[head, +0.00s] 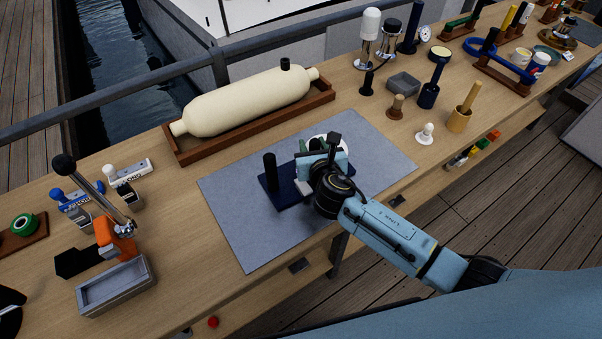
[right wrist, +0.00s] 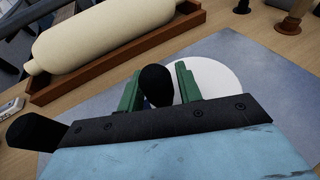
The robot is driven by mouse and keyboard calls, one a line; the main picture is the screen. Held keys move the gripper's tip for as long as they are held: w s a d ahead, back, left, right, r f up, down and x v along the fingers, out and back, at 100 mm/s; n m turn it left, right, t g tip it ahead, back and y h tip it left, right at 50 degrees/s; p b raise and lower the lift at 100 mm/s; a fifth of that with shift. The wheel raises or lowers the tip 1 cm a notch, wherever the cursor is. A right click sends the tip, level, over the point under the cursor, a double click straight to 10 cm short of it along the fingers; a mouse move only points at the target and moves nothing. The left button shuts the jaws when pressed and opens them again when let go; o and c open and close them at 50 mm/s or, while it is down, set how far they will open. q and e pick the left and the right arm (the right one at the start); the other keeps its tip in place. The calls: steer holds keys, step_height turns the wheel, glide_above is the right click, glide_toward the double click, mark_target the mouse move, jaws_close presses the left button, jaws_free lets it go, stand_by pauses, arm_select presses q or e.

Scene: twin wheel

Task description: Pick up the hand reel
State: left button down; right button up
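What I take to be the hand reel lies on the grey mat (head: 252,225). It has a dark blue base (head: 282,196) with a black upright post (head: 270,172) at its left. A white round part shows behind my right gripper (head: 312,158) and in the right wrist view (right wrist: 218,75). My right gripper is low over the base and hides much of it. In the right wrist view its green fingers (right wrist: 160,88) are apart, with a black rounded knob (right wrist: 156,84) between them. Whether they press on it I cannot tell. My left gripper is not seen.
A cream bottle (head: 245,101) lies in a wooden tray (head: 255,122) behind the mat. A grey tray (head: 117,287) and an orange-and-black tool (head: 115,240) are at left. A wooden cup (head: 459,121) and several small tools stand at right. The mat's front left is clear.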

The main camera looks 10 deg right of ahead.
jaws_close()
